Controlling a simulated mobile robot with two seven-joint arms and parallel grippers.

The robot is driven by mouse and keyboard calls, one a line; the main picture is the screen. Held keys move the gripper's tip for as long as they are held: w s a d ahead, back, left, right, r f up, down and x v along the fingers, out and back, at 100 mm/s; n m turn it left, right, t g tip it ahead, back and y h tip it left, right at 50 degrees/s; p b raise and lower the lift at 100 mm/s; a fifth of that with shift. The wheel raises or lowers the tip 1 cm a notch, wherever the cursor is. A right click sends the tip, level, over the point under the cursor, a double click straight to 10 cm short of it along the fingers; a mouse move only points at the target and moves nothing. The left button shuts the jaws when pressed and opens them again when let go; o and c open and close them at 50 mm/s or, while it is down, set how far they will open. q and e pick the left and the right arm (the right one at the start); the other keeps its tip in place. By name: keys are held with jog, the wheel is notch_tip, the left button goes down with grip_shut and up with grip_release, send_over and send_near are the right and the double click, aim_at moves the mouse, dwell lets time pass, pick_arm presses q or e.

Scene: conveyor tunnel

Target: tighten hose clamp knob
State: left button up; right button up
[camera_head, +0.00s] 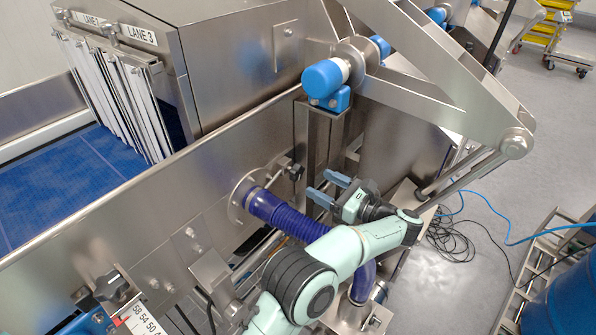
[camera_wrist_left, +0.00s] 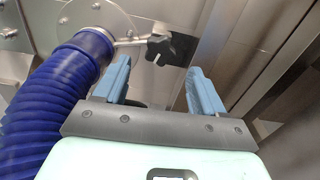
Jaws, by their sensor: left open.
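The black hose clamp knob (camera_head: 296,171) sits on a thin metal rod by the ribbed blue hose (camera_head: 283,216), at the round flange (camera_head: 238,199) on the steel side wall. In the left wrist view the knob (camera_wrist_left: 172,48), with a white mark on it, shows beyond the fingertips, between their lines. My left gripper (camera_head: 328,188) is open and empty, its two blue fingers pointing toward the wall. It also shows in the left wrist view (camera_wrist_left: 158,72), with the knob apart from both fingers. My right gripper is not in view.
The blue hose (camera_wrist_left: 45,110) runs close along the left of my gripper and passes under my left arm. A steel post (camera_head: 318,145) with a blue-capped roller (camera_head: 325,77) stands just behind the knob. Another dark knob (camera_head: 107,284) sits at lower left by a scale.

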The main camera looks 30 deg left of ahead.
aim_at(300, 172)
pick_arm(q)
jog(key=a, duration=0.5)
jog(key=a+p, duration=0.1)
jog(key=a, duration=0.2)
jog(key=shift+w+a, duration=0.25)
jog(key=shift+w, duration=0.1)
jog(key=c, duration=1.1)
jog(key=shift+o, duration=0.2)
